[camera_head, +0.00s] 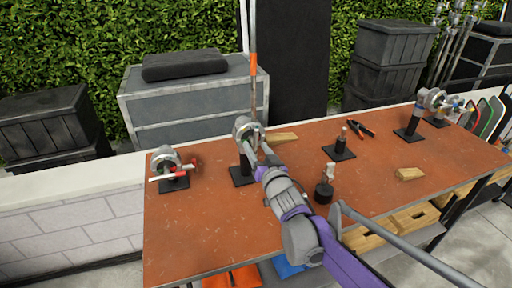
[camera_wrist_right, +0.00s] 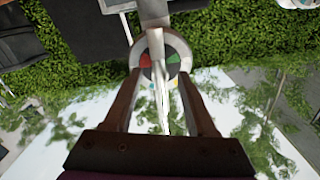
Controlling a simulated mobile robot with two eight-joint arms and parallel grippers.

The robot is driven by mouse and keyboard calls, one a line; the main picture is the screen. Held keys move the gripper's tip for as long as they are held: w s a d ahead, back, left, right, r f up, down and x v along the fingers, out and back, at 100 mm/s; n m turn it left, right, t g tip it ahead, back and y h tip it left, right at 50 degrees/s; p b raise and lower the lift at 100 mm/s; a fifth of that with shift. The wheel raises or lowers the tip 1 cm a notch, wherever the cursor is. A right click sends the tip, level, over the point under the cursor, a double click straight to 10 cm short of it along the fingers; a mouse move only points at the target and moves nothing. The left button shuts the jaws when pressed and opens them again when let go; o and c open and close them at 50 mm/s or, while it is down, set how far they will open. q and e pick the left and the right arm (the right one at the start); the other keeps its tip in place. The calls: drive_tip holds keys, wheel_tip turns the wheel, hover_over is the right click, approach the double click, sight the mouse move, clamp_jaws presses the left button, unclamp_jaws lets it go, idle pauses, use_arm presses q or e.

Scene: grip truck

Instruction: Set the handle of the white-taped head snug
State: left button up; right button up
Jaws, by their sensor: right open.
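A round grey grip head (camera_head: 243,127) stands on a black post near the middle of the orange-brown table (camera_head: 220,225). In the right wrist view the head (camera_wrist_right: 176,46) shows a round face with red and green patches. A pale handle (camera_wrist_right: 162,105) points toward the camera between the fingers. My right gripper (camera_head: 260,151) is at this head; in the right wrist view its fingers (camera_wrist_right: 160,80) are open on either side of the handle, with gaps visible. I cannot tell for sure which head carries white tape. My left gripper is out of view.
Another head with a red-and-white bar (camera_head: 170,172) stands at the left, and one stands at the far right (camera_head: 431,99). A tall rod with an orange band (camera_head: 253,64) rises behind the middle head. Wooden wedges (camera_head: 409,174), small black-based fittings (camera_head: 339,152) and pliers (camera_head: 360,128) lie around.

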drive_tip(key=v, duration=0.9)
drive_tip(key=shift+s+b, duration=0.3)
drive_tip(key=shift+s, duration=0.05)
drive_tip(key=shift+d, duration=0.15)
drive_tip(key=s+d+f+m+g+h+p, duration=0.2)
drive_tip(key=s+d+f+g+h+p, duration=0.35)
drive_tip(key=s+d, duration=0.75)
drive_tip(key=s+f+n+g+p, duration=0.1)
drive_tip(key=s+f+g, duration=0.5)
drive_tip(key=s, duration=0.8)
wheel_tip(320, 180, down, 3)
drive_tip(key=shift+d, duration=0.2)
